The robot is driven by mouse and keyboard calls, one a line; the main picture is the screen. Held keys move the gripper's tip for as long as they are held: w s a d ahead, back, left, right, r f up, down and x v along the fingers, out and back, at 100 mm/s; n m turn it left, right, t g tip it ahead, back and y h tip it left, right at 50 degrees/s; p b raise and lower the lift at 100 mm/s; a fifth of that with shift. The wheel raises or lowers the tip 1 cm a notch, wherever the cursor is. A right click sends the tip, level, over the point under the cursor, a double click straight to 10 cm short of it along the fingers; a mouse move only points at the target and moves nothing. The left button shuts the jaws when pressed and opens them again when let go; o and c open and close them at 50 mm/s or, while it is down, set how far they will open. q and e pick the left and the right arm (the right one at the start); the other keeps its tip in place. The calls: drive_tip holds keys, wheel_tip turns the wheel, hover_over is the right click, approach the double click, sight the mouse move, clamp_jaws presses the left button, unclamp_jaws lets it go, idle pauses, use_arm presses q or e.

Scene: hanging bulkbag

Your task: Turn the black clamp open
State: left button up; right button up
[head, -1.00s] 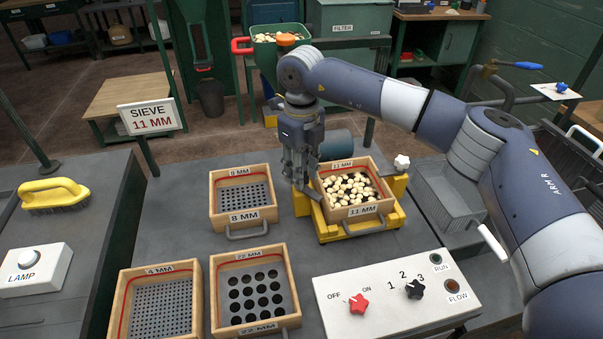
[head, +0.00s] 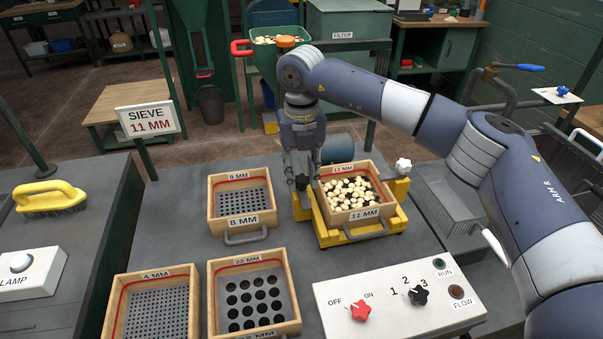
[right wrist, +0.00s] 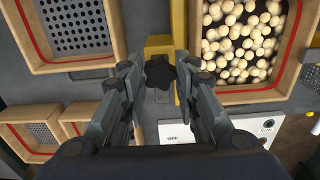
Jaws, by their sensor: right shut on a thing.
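The black clamp (right wrist: 159,72) is a star-shaped knob on the left yellow block (right wrist: 160,45) of the sieve holder, seen in the right wrist view. My right gripper (right wrist: 160,70) points down at it with one finger on each side, shut on the knob. My left gripper is out of view.
A white knob (head: 403,165) stands on the holder's right side. The 8 MM sieve (head: 241,219) lies to the left, with the 22 MM sieve (head: 262,333) nearer. A control panel (head: 380,325) with red and black knobs is in front.

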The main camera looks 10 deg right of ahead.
sight(301, 178)
drive_tip(key=shift+r, duration=0.1)
idle(0.3)
drive_tip(key=o, duration=1)
drive_tip(key=shift+o, duration=0.3)
wheel_tip(301, 178, up, 12)
